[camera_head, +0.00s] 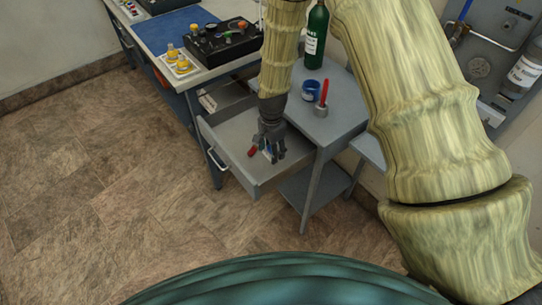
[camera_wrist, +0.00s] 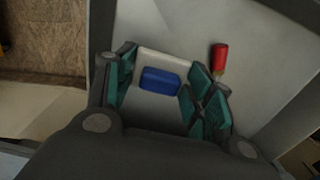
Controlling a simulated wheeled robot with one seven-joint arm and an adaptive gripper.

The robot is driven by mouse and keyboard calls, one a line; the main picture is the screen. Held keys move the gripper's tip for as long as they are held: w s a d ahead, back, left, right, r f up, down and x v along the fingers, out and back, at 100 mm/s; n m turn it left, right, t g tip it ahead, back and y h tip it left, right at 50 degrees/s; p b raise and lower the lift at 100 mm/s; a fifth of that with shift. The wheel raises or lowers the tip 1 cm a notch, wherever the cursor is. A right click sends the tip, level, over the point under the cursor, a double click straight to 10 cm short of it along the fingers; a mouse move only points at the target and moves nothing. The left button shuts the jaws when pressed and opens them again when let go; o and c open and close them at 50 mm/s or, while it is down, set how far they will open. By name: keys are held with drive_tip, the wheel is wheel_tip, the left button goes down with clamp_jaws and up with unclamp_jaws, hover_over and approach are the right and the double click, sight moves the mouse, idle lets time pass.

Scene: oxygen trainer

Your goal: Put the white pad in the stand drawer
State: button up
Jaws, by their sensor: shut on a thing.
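The stand drawer (camera_head: 226,132) is pulled open from the grey stand (camera_head: 330,119). My gripper (camera_head: 271,155) points down inside the drawer's outline. In the wrist view my gripper (camera_wrist: 162,98) is shut on the white pad (camera_wrist: 150,107), which has a blue block on its face (camera_wrist: 160,80). The pad also shows as a small patch of white and blue between the fingers in the head view (camera_head: 267,152). Its gap to the drawer floor (camera_wrist: 262,60) cannot be told.
A red-ended item (camera_wrist: 220,58) lies in the drawer beside the fingers. On the stand top are a blue jar (camera_head: 310,91), a red-handled item (camera_head: 323,96) and a green bottle (camera_head: 316,36). A bench (camera_head: 207,73) with a black device stands behind left.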

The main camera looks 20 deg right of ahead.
sight(272, 165)
drive_tip(key=shift+f+p, duration=0.5)
drive_tip(key=shift+f, duration=2.3)
drive_tip(key=shift+f, duration=0.2)
drive_tip(key=o, duration=0.9)
drive_tip(key=shift+o, duration=0.2)
drive_tip(key=shift+r, duration=0.2)
drive_tip(key=shift+r+b, duration=1.25)
drive_tip(key=shift+r, duration=4.75)
